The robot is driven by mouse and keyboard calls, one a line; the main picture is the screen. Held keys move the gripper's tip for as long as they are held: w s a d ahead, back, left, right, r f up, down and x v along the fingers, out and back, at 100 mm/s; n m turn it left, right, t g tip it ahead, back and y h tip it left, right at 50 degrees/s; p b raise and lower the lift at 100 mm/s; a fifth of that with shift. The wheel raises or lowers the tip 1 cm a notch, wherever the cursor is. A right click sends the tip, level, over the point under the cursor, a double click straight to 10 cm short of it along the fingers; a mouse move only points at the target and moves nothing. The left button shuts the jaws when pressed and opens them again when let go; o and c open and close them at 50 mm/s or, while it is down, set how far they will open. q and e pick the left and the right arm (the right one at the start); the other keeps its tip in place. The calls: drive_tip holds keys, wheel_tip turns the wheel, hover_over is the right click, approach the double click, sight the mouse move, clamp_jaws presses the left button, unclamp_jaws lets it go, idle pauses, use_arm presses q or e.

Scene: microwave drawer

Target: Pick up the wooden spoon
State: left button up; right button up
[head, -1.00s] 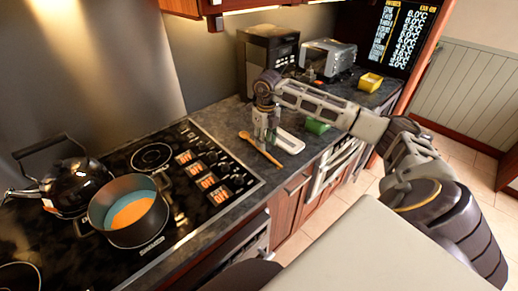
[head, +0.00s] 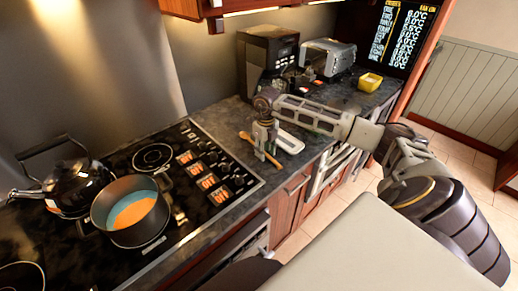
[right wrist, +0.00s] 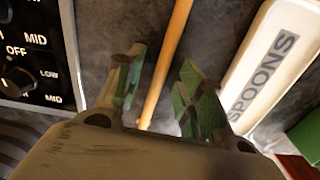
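The wooden spoon (head: 260,150) lies on the dark counter to the right of the cooktop. Its handle (right wrist: 166,65) also shows in the right wrist view, running between my fingers. My right gripper (head: 265,152) is over the spoon and hides part of it in the head view. In the right wrist view the right gripper (right wrist: 160,95) is open, with one green-padded finger on each side of the handle. Whether the fingers touch the handle cannot be told. My left gripper is not in view.
A white spoon rest (head: 289,141) lies right of the spoon. The cooktop with an orange-filled pot (head: 136,238) and a kettle (head: 78,185) is at left. A coffee machine (head: 267,62), a toaster (head: 328,57) and a yellow container (head: 370,82) stand farther back.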

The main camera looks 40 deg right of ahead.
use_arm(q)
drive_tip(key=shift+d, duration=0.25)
use_arm(e)
drive_tip(key=shift+c, duration=0.5)
clamp_jaws()
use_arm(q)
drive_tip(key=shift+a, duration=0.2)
use_arm(e)
drive_tip(key=shift+r, duration=0.1)
wheel_tip(320, 180, up, 8)
drive_tip(key=shift+r+b, duration=0.2)
drive_tip(key=shift+b, duration=0.35)
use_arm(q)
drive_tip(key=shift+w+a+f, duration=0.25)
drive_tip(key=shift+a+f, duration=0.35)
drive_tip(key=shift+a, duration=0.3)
use_arm(e)
drive_tip(key=shift+r, duration=0.7)
